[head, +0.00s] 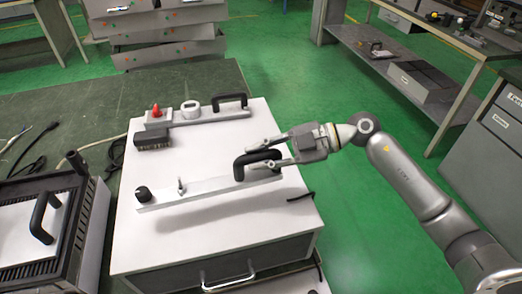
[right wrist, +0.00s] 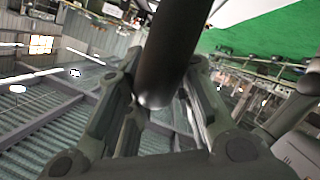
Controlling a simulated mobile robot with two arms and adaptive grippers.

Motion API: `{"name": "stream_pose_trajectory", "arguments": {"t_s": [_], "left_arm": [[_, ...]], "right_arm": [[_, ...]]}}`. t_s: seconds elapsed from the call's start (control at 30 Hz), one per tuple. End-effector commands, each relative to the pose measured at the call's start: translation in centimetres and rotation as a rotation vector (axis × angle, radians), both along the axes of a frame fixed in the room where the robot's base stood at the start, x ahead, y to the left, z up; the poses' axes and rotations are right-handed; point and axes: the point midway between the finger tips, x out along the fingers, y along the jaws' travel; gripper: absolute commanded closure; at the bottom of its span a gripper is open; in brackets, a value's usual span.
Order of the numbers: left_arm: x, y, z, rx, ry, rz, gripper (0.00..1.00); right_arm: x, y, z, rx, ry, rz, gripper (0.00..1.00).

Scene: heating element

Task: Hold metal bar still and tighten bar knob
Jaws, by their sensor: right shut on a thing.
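The metal bar (head: 208,190) is a long pale strip over the white cabinet top. It has a black knob (head: 143,194) at its left end, a small metal peg (head: 181,187) near the middle and a black handle (head: 241,169) at its right end. A shadow lies apart below the bar, so it looks raised off the top. My right gripper (head: 264,157) reaches in from the right and is shut on the black handle. In the right wrist view the dark handle (right wrist: 170,50) passes between the fingers. My left gripper is not in view.
A second bar (head: 212,119) with a red knob (head: 156,112), white ring and black handle lies at the back of the white cabinet (head: 150,250). A dark brush-like block (head: 152,139) is beside it. A black grilled unit (head: 75,215) stands left.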

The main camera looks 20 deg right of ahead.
Motion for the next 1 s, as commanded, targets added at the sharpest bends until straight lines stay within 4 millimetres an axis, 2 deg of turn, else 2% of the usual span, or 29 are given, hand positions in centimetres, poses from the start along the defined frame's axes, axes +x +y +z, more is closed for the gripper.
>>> {"name": "stream_pose_trajectory", "arguments": {"t_s": [1.0], "left_arm": [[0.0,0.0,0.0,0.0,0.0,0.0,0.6]], "right_arm": [[0.0,0.0,-5.1,0.003,0.002,0.0,1.0]]}}
